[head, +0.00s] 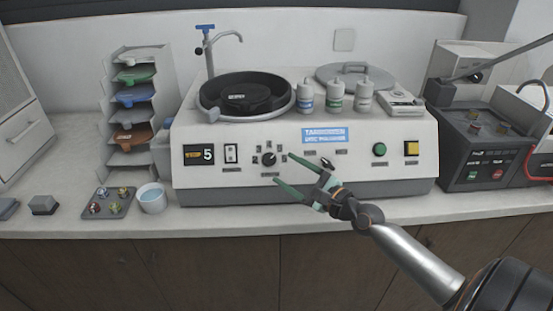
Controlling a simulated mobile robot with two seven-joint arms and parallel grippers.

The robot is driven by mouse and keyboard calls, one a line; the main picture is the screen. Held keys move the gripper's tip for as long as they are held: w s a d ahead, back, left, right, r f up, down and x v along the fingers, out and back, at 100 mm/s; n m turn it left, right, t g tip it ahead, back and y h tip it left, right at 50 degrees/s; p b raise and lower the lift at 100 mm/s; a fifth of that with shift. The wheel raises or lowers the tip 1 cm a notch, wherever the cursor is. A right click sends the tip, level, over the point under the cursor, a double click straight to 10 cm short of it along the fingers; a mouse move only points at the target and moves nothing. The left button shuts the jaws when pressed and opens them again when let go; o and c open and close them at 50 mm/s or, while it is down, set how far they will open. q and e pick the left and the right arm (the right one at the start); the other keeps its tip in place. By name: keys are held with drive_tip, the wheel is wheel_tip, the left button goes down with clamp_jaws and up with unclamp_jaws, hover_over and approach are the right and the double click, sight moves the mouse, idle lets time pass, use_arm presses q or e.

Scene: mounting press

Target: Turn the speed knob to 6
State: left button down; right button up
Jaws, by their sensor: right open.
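The speed knob (268,159) is a small round black knob on the front panel of the white grinding machine (400,185). Small dark marks surround it; their numbers are too small to read. The display (199,155) at the panel's left shows 5. My right gripper (282,168) is open, its green fingers spread and pointing left toward the knob. The fingertips are just right of and below the knob in the picture. Nothing is between the fingers that I can see, and contact with the knob cannot be told. My left gripper is not in view.
A rocker switch (231,153) is left of the knob. A green button (379,150) and a yellow button (411,148) are at the right. Three bottles (335,98) stand on top. A cup (152,198) and sample tray (109,203) are on the counter at left.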

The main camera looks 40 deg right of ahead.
sight(274, 162)
drive_tip(key=shift+w+a, duration=0.25)
drive_tip(key=shift+w, duration=0.9)
drive_tip(key=shift+w+a, duration=0.2)
drive_tip(key=shift+w, duration=0.95)
clamp_jaws()
